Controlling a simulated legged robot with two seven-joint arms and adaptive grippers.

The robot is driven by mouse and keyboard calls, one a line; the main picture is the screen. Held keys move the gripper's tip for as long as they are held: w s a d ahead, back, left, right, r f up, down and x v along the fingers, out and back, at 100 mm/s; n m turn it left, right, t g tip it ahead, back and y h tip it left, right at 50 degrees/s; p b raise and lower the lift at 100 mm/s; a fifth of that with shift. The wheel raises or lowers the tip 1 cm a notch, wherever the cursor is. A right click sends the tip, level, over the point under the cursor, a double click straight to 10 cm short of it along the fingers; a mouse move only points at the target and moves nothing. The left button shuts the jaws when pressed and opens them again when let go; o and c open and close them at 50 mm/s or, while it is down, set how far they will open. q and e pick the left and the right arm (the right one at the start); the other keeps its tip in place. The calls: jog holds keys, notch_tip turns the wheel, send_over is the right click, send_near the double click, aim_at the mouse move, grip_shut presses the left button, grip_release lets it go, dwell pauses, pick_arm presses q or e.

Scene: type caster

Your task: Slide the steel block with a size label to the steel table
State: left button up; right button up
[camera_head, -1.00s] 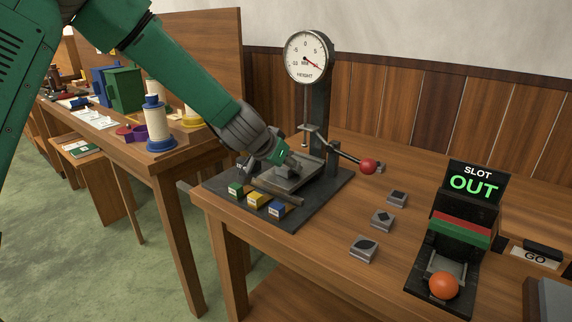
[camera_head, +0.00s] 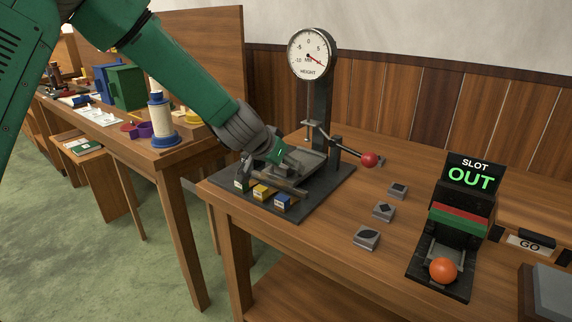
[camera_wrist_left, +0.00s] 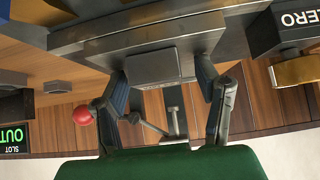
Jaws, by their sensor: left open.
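The height gauge's dark base (camera_head: 318,194) carries a grey steel table (camera_head: 311,160) below the gauge post. In the left wrist view, my open fingers (camera_wrist_left: 166,92) stand either side of a small grey steel block (camera_wrist_left: 152,67), with no clear contact. My right gripper is not in view.
The gauge dial (camera_head: 312,53) stands behind, with a red-knobbed lever (camera_head: 369,160) at its right. Several grey tiles, including one (camera_head: 367,237), lie right of the base. A slot device (camera_head: 459,225) reading OUT, with an orange ball (camera_head: 443,270), stands farther right.

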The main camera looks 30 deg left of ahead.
pick_arm(q)
jog(key=v, duration=1.1)
jog(key=shift+s+r, duration=0.25)
jog(key=shift+s, duration=0.05)
jog(key=shift+a, duration=0.1)
